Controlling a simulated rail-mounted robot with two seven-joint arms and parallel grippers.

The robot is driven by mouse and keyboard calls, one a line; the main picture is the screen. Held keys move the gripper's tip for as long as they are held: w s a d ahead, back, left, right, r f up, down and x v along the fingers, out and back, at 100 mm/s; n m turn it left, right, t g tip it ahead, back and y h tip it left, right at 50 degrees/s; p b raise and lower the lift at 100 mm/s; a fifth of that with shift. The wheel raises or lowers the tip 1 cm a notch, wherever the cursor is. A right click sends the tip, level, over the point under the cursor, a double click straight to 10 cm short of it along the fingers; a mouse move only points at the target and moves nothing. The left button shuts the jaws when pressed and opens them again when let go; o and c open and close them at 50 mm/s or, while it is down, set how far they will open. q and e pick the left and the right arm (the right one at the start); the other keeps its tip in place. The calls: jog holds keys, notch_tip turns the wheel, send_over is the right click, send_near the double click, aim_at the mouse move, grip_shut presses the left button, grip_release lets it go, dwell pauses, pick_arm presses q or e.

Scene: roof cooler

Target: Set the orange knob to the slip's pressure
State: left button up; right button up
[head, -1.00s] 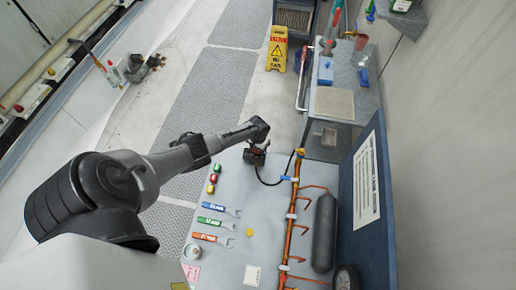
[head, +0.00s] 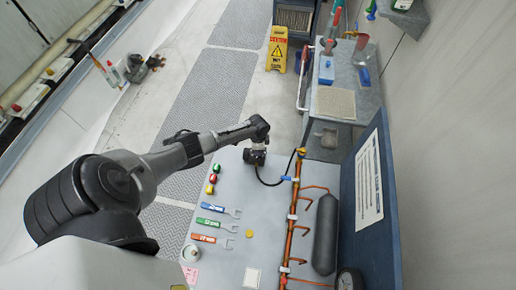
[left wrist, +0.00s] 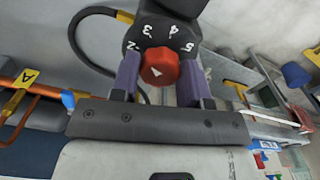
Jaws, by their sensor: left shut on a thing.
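In the head view my left gripper (head: 256,147) is at the regulator on the bench's far edge. A pink slip (head: 190,274) and a pale slip (head: 252,277) lie on the bench; their writing is too small to read. My right gripper is not in view.
A black hose (head: 268,182) runs from the regulator to orange pipes (head: 291,215). Several wrenches (head: 213,208) lie on the grey bench (head: 262,212). A dark cylinder (head: 325,235) and a blue board with a white sheet (head: 368,180) stand at right.

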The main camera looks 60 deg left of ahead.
pick_arm(q)
jog(key=shift+m, duration=1)
jog(key=o, duration=0.9)
jog(key=shift+r, duration=0.25)
notch_tip(320, 180, up, 13)
jog(key=shift+r, duration=0.15)
dwell(0.4)
